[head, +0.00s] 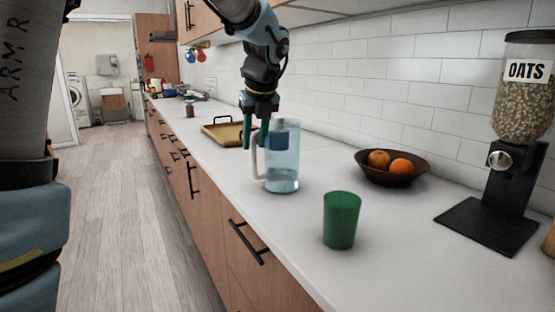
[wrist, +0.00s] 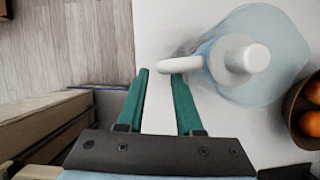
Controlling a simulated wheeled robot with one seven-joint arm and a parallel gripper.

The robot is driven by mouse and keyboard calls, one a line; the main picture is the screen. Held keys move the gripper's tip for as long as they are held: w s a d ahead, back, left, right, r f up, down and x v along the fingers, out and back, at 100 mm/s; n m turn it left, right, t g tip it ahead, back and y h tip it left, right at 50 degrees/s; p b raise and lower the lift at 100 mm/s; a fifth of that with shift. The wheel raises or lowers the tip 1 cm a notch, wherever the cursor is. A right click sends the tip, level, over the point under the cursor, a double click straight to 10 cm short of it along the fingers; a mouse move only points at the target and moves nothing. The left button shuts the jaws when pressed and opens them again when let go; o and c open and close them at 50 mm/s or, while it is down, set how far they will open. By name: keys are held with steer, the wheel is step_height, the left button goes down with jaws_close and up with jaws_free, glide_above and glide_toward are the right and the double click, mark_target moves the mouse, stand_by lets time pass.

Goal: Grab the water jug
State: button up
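The water jug (head: 283,172) is a clear bluish pitcher with a white handle on its left side, standing upright on the white counter. In the wrist view the jug (wrist: 275,72) is at the upper right, its white handle (wrist: 183,65) pointing left toward my fingertips. In the head view my gripper (head: 257,140) points down at the jug's upper left, above the handle.
A green cup (head: 341,221) stands on the counter in front of the jug. A brown bowl (head: 391,175) with oranges is to its right, and an oats dispenser (head: 508,150) is farther right. A wooden tray (head: 222,132) lies behind. The counter's front edge is close on the left.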

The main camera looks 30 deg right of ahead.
mark_target(254, 149)
steer(key=shift+p+x, duration=0.35)
steer(key=shift+x, duration=2.6)
steer(key=shift+s, duration=0.15)
jaws_close()
steer(key=shift+d, duration=0.1)
